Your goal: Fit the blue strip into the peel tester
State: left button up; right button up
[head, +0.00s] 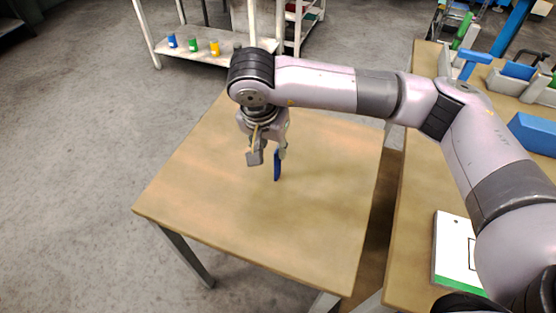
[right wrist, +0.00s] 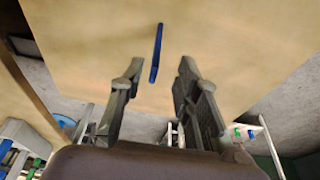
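A thin blue strip (head: 277,165) appears narrow and upright over the middle of the light wooden table, just beside my right gripper's fingers. My right gripper (head: 268,156) reaches down over the table and is open. In the right wrist view the blue strip (right wrist: 157,48) shows edge-on between and beyond the two spread fingertips (right wrist: 161,64), with gaps on both sides. I cannot tell whether the strip stands on the table or in a holder. No peel tester can be made out for certain. My left gripper is not in view.
The wooden table (head: 210,190) is otherwise clear. A bench (head: 405,245) to the right carries a white-and-green sheet (head: 455,248), a blue box (head: 534,133) and grey bins. A shelf (head: 180,52) behind holds several small coloured containers. A gap separates table and bench.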

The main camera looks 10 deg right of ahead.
aim_at(277, 161)
jog(key=x, duration=0.2)
jog(key=p+x, duration=0.1)
jog(key=x, duration=0.4)
jog(key=shift+d+r+p, duration=0.1)
jog(key=shift+d+p, duration=0.25)
jog(key=shift+p, duration=0.05)
jog(key=shift+w+d+f, duration=0.1)
jog(key=shift+w+f, duration=0.05)
jog(key=shift+f, duration=0.45)
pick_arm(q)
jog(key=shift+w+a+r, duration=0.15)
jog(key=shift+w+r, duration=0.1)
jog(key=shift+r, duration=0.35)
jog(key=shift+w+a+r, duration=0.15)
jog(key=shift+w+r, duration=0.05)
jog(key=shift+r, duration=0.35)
pick_arm(e)
jog(key=shift+c, duration=0.4)
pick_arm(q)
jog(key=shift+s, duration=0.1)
pick_arm(e)
grip_shut()
